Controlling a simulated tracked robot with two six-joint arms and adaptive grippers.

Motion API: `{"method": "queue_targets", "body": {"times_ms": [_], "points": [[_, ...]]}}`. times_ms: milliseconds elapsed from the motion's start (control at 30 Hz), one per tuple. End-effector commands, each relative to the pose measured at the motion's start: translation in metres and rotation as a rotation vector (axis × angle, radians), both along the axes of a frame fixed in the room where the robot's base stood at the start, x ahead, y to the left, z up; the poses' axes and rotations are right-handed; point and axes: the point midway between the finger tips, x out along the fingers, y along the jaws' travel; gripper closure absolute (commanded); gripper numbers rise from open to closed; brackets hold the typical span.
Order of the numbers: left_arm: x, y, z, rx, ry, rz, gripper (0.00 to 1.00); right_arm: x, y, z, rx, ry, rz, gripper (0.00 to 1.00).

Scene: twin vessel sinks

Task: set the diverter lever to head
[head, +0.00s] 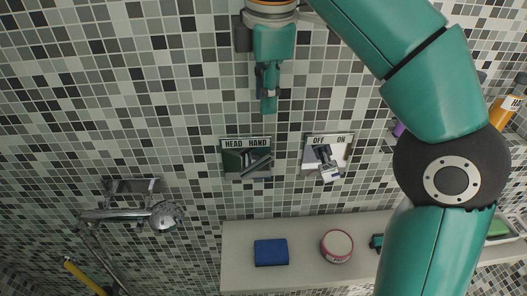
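The diverter plate (231,162) is on the tiled wall in the middle of the head view, marked HEAD on the left and HAND on the right. Its grey metal diverter lever (257,166) lies slanted across the plate, its upper end toward the right, HAND side. My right gripper (268,104) hangs pointing down, above the plate in the picture and apart from the lever. I see it nearly edge-on, so the gap between its fingers is hidden. Nothing shows in it. My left gripper is not in view.
An OFF/ON plate (341,153) with its own lever (325,160) sits just right. A shelf (305,238) below holds a blue block (271,252) and a round pink-sided tin (337,245). A chrome hand shower (165,216) is at lower left. An orange bottle (501,112) stands far right.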

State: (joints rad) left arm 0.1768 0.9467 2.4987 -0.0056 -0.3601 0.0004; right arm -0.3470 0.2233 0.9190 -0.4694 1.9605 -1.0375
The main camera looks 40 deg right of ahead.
Motion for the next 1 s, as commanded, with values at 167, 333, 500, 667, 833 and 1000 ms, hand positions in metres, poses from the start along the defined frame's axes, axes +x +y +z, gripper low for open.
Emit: {"method": "queue_targets", "body": {"times_ms": [167,333,500,667,833,1000], "points": [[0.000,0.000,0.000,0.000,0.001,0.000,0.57,-0.005,-0.007,0.000,0.000,0.000,-0.019,0.71],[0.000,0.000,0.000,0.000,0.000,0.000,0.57,-0.006,-0.009,0.000,0.000,0.000,-0.024,0.71],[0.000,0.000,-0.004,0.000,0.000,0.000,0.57,-0.005,-0.010,-0.007,0.000,0.000,-0.024,0.71],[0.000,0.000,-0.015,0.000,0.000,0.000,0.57,-0.003,-0.011,-0.028,0.000,0.002,-0.025,0.71],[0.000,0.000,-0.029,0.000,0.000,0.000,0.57,0.000,-0.013,-0.062,0.000,0.005,-0.026,0.71],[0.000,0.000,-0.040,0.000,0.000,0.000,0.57,0.005,-0.016,-0.098,-0.001,0.005,-0.027,0.71]]}}
